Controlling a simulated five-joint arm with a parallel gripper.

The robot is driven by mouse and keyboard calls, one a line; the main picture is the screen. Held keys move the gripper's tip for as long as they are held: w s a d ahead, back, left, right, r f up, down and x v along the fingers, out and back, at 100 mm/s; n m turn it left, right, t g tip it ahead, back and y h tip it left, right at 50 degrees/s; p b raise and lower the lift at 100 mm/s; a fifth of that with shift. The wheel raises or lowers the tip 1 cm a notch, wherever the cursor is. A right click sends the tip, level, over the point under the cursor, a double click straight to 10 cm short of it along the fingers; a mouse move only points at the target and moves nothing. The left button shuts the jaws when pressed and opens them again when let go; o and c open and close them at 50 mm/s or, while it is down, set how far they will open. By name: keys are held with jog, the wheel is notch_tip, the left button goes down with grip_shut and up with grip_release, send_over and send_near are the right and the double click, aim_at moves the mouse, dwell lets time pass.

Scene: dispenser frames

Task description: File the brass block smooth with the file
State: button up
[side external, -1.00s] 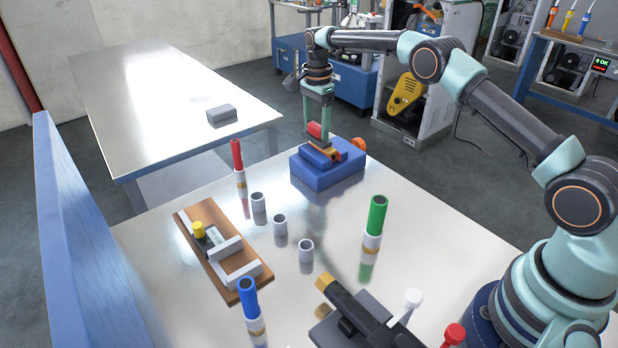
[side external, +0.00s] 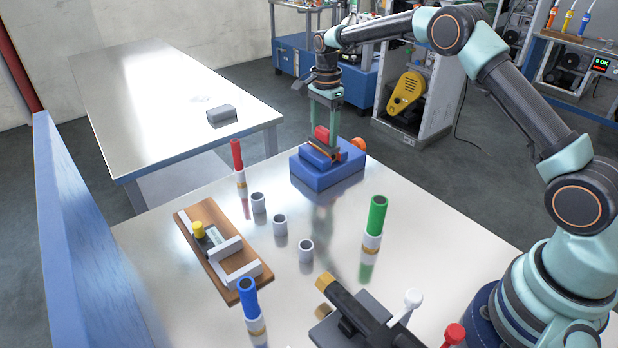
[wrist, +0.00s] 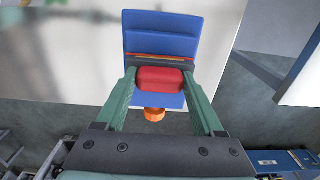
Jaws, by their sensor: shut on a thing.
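My gripper (side external: 325,138) is shut on the red handle of the file (side external: 321,133). In the wrist view the red handle (wrist: 160,79) lies crosswise between my two green fingers, with a dark bar along its far side. The file is over the blue vise (side external: 325,177), which stands at the table's far edge and also shows in the wrist view (wrist: 162,30). A thin orange-brown strip (wrist: 160,57) shows beside the dark bar; it may be the brass block, mostly hidden. I cannot tell whether the file touches it.
The vise's orange knob (side external: 358,144) sticks out at its right. A wooden board (side external: 215,255) with grey blocks, several grey cups (side external: 280,225), and red (side external: 237,155), green (side external: 376,215) and blue (side external: 248,298) handled tools stand nearer. A second table (side external: 160,90) is at the left.

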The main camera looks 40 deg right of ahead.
jog(key=shift+s, duration=1.8)
jog(key=shift+r, duration=3.05)
jog(key=shift+r, duration=0.1)
notch_tip(320, 180, up, 3)
jog(key=shift+f, duration=0.1)
